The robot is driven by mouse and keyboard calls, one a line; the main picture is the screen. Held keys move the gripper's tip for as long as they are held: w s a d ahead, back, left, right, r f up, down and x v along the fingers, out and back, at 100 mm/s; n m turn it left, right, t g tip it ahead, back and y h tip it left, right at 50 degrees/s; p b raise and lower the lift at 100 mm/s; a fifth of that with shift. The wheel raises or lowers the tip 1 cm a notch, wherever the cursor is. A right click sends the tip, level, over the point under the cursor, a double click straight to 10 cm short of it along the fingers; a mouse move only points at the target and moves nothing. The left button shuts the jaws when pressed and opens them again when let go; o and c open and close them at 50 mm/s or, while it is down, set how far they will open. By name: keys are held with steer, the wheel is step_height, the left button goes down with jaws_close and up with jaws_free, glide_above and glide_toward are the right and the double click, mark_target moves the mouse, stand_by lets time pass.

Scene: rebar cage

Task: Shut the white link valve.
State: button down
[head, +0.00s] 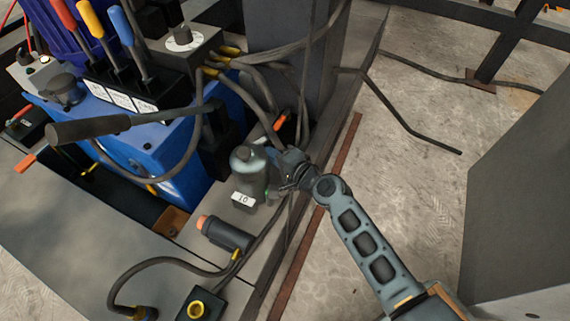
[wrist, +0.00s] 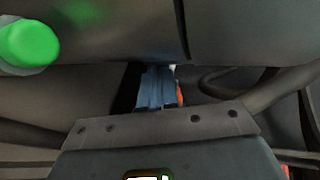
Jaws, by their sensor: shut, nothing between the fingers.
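My gripper (head: 272,152) reaches in from the lower right of the head view, beside a grey-green cylinder (head: 247,168) with a white "10" tag. In the wrist view its blue-grey fingers (wrist: 157,88) are together with nothing between them. A small white bit (wrist: 172,67) shows just past the fingertips, and an orange piece (wrist: 180,94) is close at their right. An orange-tipped part (head: 281,122) also shows behind the gripper in the head view. I cannot tell for sure which part is the white link valve. The gripper hides part of this area.
A blue unit (head: 170,165) with coloured levers (head: 110,25) and a black handle (head: 90,128) stands at the left. A grey box with a white disc (head: 184,38) is behind. Hoses (head: 255,105) run close to the gripper. The floor (head: 400,130) at right is mostly clear.

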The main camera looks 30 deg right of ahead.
mark_target(263, 141)
steer(key=shift+w+a, duration=0.15)
steer(key=shift+w, duration=0.7)
steer(key=shift+w+a, duration=0.6)
steer(key=shift+a, duration=0.05)
steer(key=shift+s+d, duration=0.1)
